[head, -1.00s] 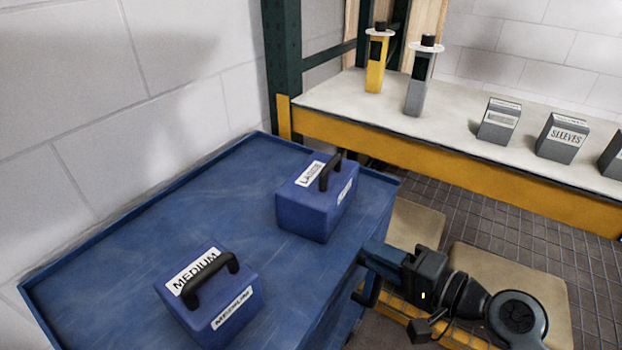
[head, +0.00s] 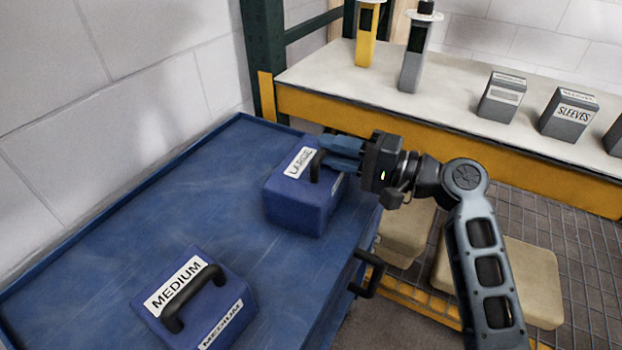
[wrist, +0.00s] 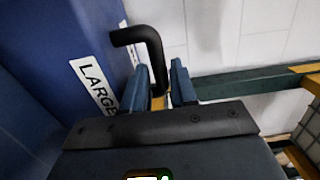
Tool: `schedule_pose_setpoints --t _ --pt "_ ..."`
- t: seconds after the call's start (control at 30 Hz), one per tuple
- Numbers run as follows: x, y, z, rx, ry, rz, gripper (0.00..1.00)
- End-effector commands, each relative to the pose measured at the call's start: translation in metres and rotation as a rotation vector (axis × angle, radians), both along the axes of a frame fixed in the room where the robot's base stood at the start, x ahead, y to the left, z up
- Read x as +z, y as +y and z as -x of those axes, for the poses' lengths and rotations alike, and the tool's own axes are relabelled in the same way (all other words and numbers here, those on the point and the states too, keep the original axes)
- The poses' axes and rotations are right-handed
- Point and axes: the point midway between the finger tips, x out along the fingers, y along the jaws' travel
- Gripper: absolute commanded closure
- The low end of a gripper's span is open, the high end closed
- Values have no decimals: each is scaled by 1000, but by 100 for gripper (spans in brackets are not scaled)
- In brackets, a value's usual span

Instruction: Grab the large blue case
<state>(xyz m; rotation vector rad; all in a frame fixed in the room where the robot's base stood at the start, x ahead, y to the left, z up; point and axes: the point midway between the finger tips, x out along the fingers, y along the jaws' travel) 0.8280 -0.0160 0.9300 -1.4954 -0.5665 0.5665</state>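The large blue case (head: 300,205) stands upright on the blue cart top, with a white LARGE label and a black handle (head: 317,167) on its top. My gripper (head: 340,153) is at the right side of this handle, above the case. In the wrist view, the fingers of my gripper (wrist: 158,78) are open, with one leg of the black handle (wrist: 153,52) between their tips and a small gap showing. The case (wrist: 50,40) fills the left of that view, its LARGE label turned on edge.
A blue case marked MEDIUM (head: 200,310) stands nearer on the cart (head: 120,240). The left of the cart top is clear.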

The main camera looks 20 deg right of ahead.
Motion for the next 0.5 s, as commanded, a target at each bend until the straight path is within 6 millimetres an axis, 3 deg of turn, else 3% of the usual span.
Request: schedule_pose_setpoints --t 0.13,0.4,0.5 --pt "0 9 -11 0 0 0 73" --pt "0 11 -13 -1 0 0 73" --pt "0 11 -13 -1 0 0 83"
